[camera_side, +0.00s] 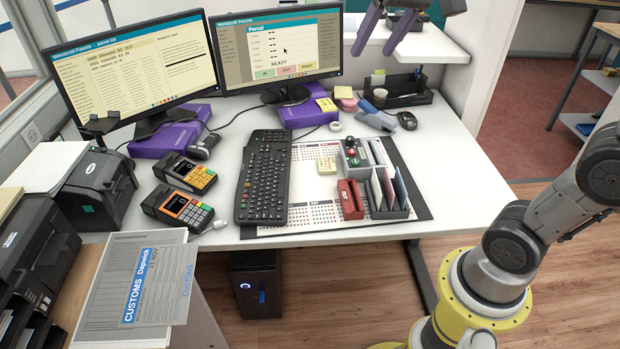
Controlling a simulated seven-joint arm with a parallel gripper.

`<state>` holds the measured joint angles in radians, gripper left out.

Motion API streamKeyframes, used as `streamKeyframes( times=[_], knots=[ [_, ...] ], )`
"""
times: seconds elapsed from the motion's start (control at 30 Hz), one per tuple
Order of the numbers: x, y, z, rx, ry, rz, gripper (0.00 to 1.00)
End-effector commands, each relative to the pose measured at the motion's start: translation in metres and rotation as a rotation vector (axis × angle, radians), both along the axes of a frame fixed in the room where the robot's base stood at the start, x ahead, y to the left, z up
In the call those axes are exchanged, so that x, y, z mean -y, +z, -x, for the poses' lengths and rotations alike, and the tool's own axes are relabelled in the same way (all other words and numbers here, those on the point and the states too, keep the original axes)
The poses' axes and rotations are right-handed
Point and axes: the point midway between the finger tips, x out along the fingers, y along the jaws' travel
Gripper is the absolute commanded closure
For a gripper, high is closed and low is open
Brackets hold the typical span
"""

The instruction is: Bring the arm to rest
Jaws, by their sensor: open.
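My gripper (373,50) shows at the top edge, right of the right-hand monitor. Its two dark purple-grey fingers point down and stand apart, with nothing between them. It is in the air above the far right part of the white desk (465,150). My arm rises from a yellow base at the lower right and leaves the frame at the right edge. The links between there and the gripper are mostly out of view.
Two monitors (135,65) on purple stands fill the back left. A keyboard (263,175), card terminals (178,207), a red box (350,199) and an envelope sorter (388,190) stand on the desk. A raised shelf (425,45) and black tray (400,92) are near the gripper. The desk's right side is clear.

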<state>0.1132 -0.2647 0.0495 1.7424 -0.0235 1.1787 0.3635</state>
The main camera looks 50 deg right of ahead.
Motion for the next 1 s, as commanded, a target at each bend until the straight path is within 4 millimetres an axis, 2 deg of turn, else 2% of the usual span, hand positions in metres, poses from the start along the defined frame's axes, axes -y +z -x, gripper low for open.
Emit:
streamKeyframes(
  times=[0.03, 0.2, 0.3, 0.4, 0.5, 0.6, 1.0],
  knots=[
    [-0.009, -0.003, 0.023, 0.018, 0.039, 0.009, 0.34],
    [-0.031, -0.036, 0.09, 0.063, 0.18, 0.045, 0.34],
    [-0.037, -0.066, 0.123, 0.075, 0.258, 0.07, 0.34],
    [-0.04, -0.096, 0.145, 0.071, 0.32, 0.091, 0.34],
    [-0.041, -0.123, 0.157, 0.044, 0.365, 0.106, 0.34],
    [-0.041, -0.139, 0.16, 0.024, 0.41, 0.123, 0.34],
    [-0.041, -0.135, 0.156, 0.044, 0.441, 0.143, 0.34]
  ],
)
